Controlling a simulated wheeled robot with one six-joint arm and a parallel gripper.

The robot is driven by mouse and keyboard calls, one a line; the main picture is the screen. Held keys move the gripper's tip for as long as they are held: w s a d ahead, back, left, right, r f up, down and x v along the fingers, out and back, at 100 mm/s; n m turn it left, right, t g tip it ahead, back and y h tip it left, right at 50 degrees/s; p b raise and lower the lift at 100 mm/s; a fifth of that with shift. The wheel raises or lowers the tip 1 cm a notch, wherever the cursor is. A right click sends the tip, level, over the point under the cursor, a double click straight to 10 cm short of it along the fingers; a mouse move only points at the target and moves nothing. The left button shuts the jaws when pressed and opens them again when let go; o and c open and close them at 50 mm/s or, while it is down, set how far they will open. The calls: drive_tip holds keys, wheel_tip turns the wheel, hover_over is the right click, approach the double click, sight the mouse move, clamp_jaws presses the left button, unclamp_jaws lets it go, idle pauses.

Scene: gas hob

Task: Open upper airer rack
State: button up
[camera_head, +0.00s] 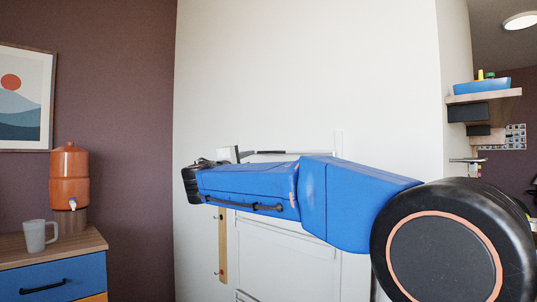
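A white wall-mounted frame with slatted or panelled parts, which looks like the airer (285,245), is on the pale wall behind and below my blue arm. A thin bar, dark at its left part (285,152), runs level just above my arm, near the frame's top; I take it as part of the upper rack. My arm crosses the picture from the right and hides much of the airer. My gripper (226,156) is mostly hidden behind the wrist, close to the bar's left end. I cannot tell whether it touches the bar, or how its fingers stand.
A wooden strip with hooks (222,245) hangs on the wall below my wrist. At left, a blue-drawered cabinet (50,268) holds a grey mug (38,236) and an orange dispenser (69,178). A shelf (484,96) with a blue tray (482,87) is at far right.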

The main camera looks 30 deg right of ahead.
sight(268, 152)
drive_tip(key=x, duration=1.7)
drive_tip(key=shift+d+r, duration=0.1)
drive_tip(key=shift+d, duration=0.05)
clamp_jaws()
